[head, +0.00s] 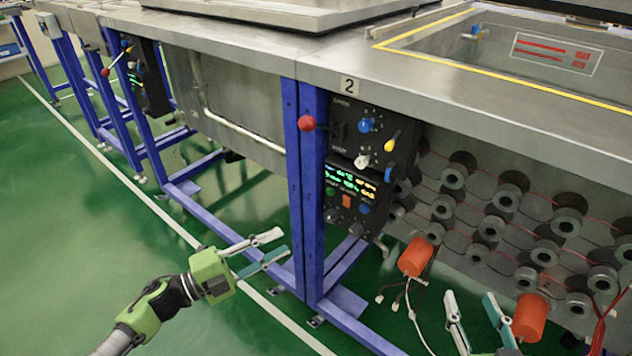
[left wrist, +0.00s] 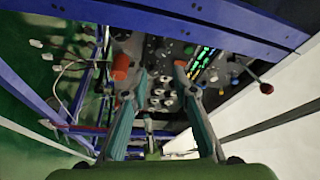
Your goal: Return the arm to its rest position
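My left gripper (head: 281,243) is green, with pale and teal fingers. It is in the lower middle of the head view, in front of the blue leg frame and below the control panel. Its fingers are apart with nothing between them; the left wrist view (left wrist: 160,72) also shows them spread and empty. My right gripper (head: 469,296) shows at the lower right edge of the head view, fingertips apart and empty. Most of the right arm is out of view.
The black control panel (head: 352,207) marked 2 has a red-ball lever (head: 307,123) sticking out left. Blue legs (head: 311,190) carry the steel bench (head: 420,105). Orange cylinders (head: 416,257) and loose wires hang below the tank. Green floor at the left is clear.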

